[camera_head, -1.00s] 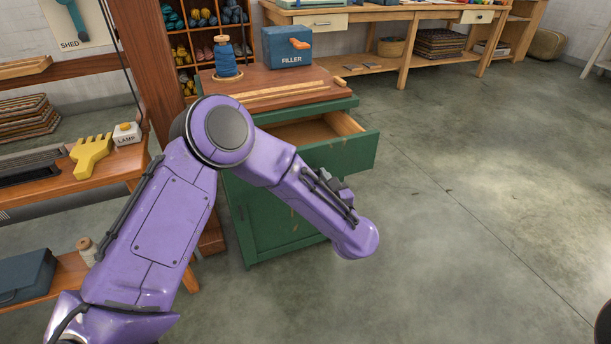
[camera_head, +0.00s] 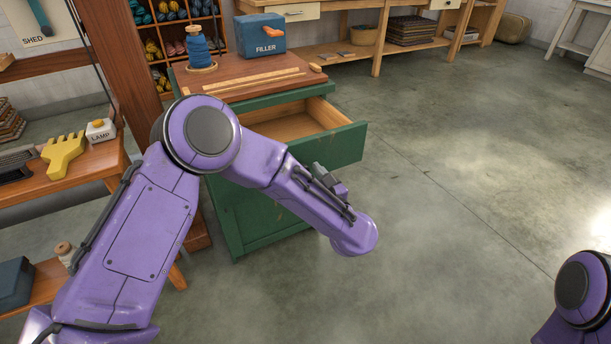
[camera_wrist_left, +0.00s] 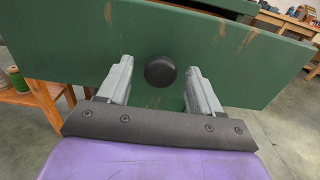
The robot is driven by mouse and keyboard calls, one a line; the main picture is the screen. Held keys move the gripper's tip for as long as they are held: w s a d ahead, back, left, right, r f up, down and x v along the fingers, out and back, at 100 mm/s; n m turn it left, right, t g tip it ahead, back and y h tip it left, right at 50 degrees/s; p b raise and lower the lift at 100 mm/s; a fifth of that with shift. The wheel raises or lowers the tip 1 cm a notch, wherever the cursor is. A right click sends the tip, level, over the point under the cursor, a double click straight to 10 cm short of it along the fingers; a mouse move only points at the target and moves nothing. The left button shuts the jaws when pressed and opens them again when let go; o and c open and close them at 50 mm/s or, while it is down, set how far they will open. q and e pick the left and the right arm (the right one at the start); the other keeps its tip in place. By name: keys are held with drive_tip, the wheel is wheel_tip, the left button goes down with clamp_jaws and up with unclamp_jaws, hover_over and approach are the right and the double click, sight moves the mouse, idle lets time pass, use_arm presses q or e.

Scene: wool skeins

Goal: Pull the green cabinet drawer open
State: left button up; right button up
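The green cabinet (camera_head: 255,215) stands left of centre in the head view. Its top drawer (camera_head: 335,146) is partly out, with a bare wooden inside (camera_head: 290,125). In the left wrist view the scuffed green drawer front (camera_wrist_left: 90,55) fills the upper part, with a round black knob (camera_wrist_left: 161,71). My left gripper (camera_wrist_left: 160,66) is open, one grey finger on each side of the knob with gaps showing. In the head view my left arm hides most of this gripper and the knob. My right gripper is out of view; part of my right arm shows at bottom right.
A blue yarn spool (camera_head: 200,52) and a blue FILLER box (camera_head: 258,36) are on or by the cabinet top. A wooden bench with a yellow comb-shaped tool (camera_head: 64,156) stands at left. The floor (camera_head: 470,170) right of the drawer is clear.

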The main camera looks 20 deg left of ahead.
use_arm(q)
drive_tip(key=v, duration=1)
drive_tip(key=shift+s+d+p, duration=0.2)
drive_tip(key=shift+s+p, duration=0.05)
drive_tip(key=shift+p, duration=0.1)
